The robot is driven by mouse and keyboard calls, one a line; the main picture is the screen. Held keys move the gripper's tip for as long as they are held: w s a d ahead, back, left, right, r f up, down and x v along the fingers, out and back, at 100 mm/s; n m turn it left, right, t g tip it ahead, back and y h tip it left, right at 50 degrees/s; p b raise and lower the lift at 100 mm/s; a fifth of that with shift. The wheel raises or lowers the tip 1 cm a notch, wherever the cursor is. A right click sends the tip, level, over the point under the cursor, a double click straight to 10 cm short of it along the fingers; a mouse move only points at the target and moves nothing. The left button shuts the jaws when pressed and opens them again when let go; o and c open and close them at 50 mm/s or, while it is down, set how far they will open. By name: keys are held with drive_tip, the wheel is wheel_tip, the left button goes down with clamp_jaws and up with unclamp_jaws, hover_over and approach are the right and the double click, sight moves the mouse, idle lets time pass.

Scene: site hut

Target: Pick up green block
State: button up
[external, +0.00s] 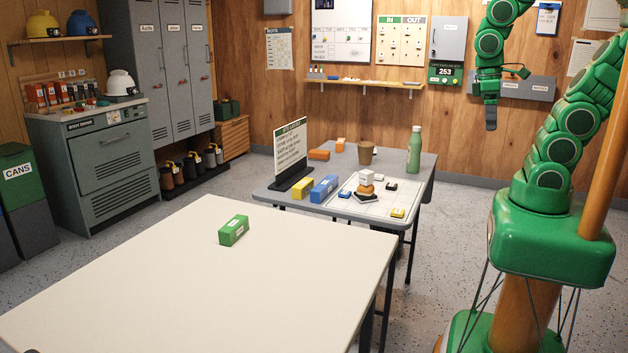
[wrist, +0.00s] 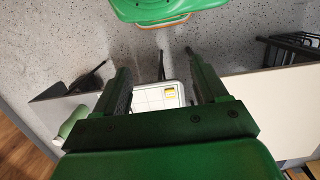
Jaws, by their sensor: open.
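The green block (external: 233,230) lies on the large cream table (external: 200,300) near its far edge, with white labels on its faces. Nothing touches it in the external view. My gripper (external: 491,118) hangs fingers down in the air at the upper right, far to the right of the block and beyond the cream table. In the wrist view my gripper (wrist: 160,75) shows two fingers spread apart with nothing between them. The green block is not seen in the wrist view.
A grey table (external: 270,195) behind holds a sign (external: 290,150), yellow block (external: 303,187), blue block (external: 324,188), brown cup (external: 366,153), green bottle (external: 414,150) and a white board (external: 345,205) with small items. The cream table is otherwise clear.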

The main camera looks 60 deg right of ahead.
drive_tip(key=w+a+f+m+y, duration=0.1)
drive_tip(key=w+a+m+y, duration=0.3)
drive_tip(key=w, duration=0.9)
drive_tip(key=w+a+f+m+y, duration=0.1)
drive_tip(key=w+a, duration=0.6)
drive_tip(key=w, duration=0.6)
drive_tip(key=w+a+f+m+y, duration=0.1)
drive_tip(key=w+a+m+y, duration=0.3)
drive_tip(key=w, duration=1)
drive_tip(key=w+a+f+m+y, duration=0.1)
drive_tip(key=w+a+f+m, duration=0.15)
drive_tip(key=w+f, duration=0.4)
drive_tip(key=w+a+f+m, duration=0.1)
drive_tip(key=w+a+f, duration=0.2)
drive_tip(key=w, duration=0.6)
drive_tip(key=m+y, duration=0.3)
drive_tip(key=m, duration=0.1)
approach(237, 224)
drive_tip(key=shift+w+f, duration=0.35)
drive_tip(key=shift+f, duration=0.1)
drive_tip(key=shift+w+a+f+m+t+y, duration=0.1)
drive_tip(key=shift+f+m+t+y, duration=0.05)
drive_tip(key=shift+f, duration=0.25)
drive_tip(key=shift+w+a+f+m+t+y, duration=0.1)
drive_tip(key=shift+f+t+y, duration=0.05)
drive_tip(key=shift+f, duration=0.2)
drive_tip(key=shift+x, duration=3.75)
drive_tip(key=shift+s+f, duration=0.1)
drive_tip(key=shift+f, duration=0.05)
drive_tip(key=c, duration=1.1)
